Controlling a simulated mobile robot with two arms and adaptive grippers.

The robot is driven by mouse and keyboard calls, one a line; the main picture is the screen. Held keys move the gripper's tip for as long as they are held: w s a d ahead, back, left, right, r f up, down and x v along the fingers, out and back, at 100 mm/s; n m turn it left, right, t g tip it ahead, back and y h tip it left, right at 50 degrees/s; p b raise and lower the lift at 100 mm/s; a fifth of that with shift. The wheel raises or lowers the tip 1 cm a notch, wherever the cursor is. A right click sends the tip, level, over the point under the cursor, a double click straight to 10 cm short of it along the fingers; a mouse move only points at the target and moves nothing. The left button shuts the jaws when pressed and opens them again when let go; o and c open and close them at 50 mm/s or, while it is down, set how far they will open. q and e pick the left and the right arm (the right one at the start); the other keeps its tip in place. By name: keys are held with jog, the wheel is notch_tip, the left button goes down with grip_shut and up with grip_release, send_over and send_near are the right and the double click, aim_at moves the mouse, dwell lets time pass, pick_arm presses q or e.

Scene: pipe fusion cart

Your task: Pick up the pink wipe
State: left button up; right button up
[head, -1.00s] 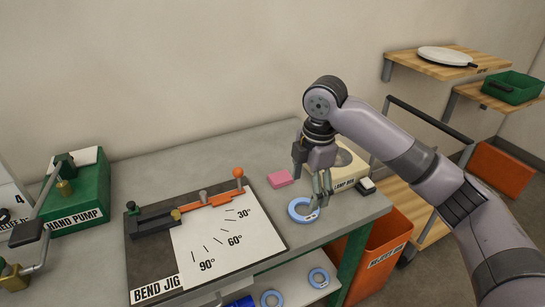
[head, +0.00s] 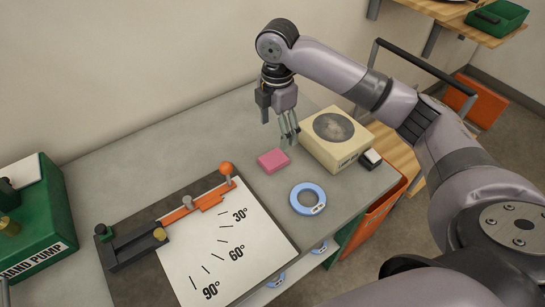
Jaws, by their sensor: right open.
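The pink wipe (head: 273,161) is a small flat pink block lying on the grey bench top (head: 170,155), between the bend jig and a cream box. My right gripper (head: 290,138) points down and is open and empty. In the picture its fingertips are just above and to the right of the pink wipe, apart from it as far as I can tell. My left gripper is not in view.
The cream box (head: 319,152) with a round dark top stands close right of the wipe. A blue ring (head: 307,199) lies in front. The bend jig (head: 225,243) fills the front left, with an orange-knobbed lever (head: 227,169). A green hand pump (head: 40,215) is far left.

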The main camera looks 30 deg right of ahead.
send_over(273, 159)
jog(key=f, duration=0.6)
jog(key=shift+s+d+f+p, duration=0.1)
jog(key=shift+s+d+p, duration=0.15)
jog(key=shift+s+p, duration=0.1)
jog(key=f, duration=0.1)
jog(key=f+p, duration=0.1)
jog(key=f, duration=0.2)
jog(key=shift+w+a+f, duration=0.1)
jog(key=shift+w+a, duration=0.05)
jog(key=shift+w, duration=0.2)
jog(key=shift+f, duration=0.5)
jog(key=shift+c, duration=0.5)
jog(key=c, duration=0.8)
